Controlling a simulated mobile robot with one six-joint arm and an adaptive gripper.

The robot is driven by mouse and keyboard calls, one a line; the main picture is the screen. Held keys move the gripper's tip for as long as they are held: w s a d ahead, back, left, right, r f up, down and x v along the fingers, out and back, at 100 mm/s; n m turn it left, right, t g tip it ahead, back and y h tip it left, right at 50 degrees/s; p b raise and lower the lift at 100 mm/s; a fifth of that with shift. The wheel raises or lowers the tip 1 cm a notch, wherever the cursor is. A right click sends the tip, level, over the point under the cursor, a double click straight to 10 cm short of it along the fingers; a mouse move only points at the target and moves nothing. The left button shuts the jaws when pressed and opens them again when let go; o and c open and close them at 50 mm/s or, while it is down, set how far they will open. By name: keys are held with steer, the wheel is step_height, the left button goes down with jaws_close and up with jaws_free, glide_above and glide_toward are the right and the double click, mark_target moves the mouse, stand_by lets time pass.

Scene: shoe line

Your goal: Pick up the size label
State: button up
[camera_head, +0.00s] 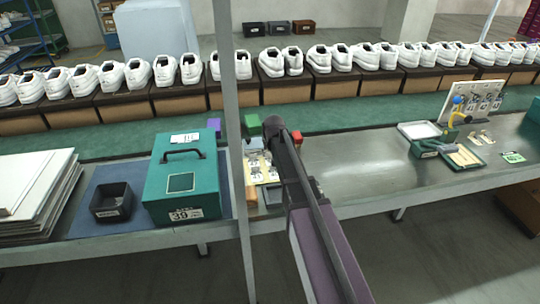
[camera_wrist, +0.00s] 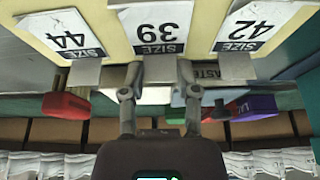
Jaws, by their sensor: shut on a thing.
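The size 39 label (camera_wrist: 160,27) is a white card with black print, upside down in the wrist view. It is in the middle of a cream board (camera_wrist: 106,40), between the size 44 label (camera_wrist: 64,32) and the size 42 label (camera_wrist: 252,25). My gripper (camera_wrist: 159,72) is shut on the size 39 label at its edge nearest the fingers, one finger at each side. The label still lies against the board. In the head view the board (camera_head: 251,193) is partly behind my arm and a grey post, and my fingertips are hidden.
A teal case (camera_head: 160,186) marked 39 and a black bin (camera_head: 104,212) stand on a blue mat, left of the post. A red block (camera_head: 297,136) and a green block (camera_head: 251,123) stand near my arm. White shoes on boxes line the back. The bench is clear at centre right.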

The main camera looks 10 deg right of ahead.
mark_target(270, 157)
steer(key=shift+r, duration=0.15)
step_height(270, 157, up, 4)
steer(key=p, duration=0.3)
steer(key=shift+f+p, duration=0.25)
steer(key=shift+p, duration=0.1)
steer(key=s+a, duration=0.1)
steer(key=s, duration=0.4)
steer(key=s+a, duration=0.1)
steer(key=s, duration=0.4)
steer(key=s+a+r+p, duration=0.1)
steer(key=s+a, duration=0.1)
steer(key=s, duration=0.3)
steer(key=shift+s+r, duration=0.1)
steer(key=shift+s, duration=0.2)
steer(key=c, duration=0.3)
